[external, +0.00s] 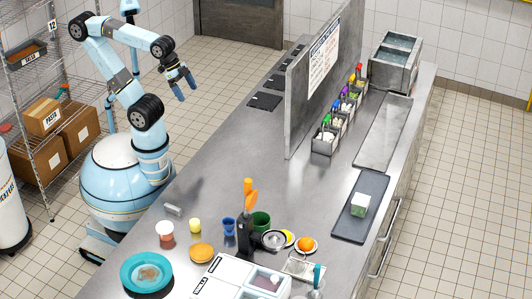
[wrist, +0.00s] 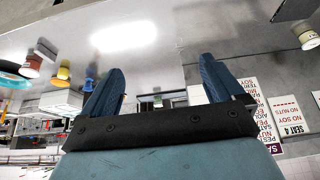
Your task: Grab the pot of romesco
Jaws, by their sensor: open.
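A similar reddish-brown pot (wrist: 32,64) shows at the left of the wrist view, which looks upside down. My gripper (external: 184,87) is raised in the air beyond the counter's left side, well away from the pot. Its two blue fingers (wrist: 160,72) are apart with nothing between them.
An upright steel panel (external: 318,75) divides the counter. The counter's middle is clear.

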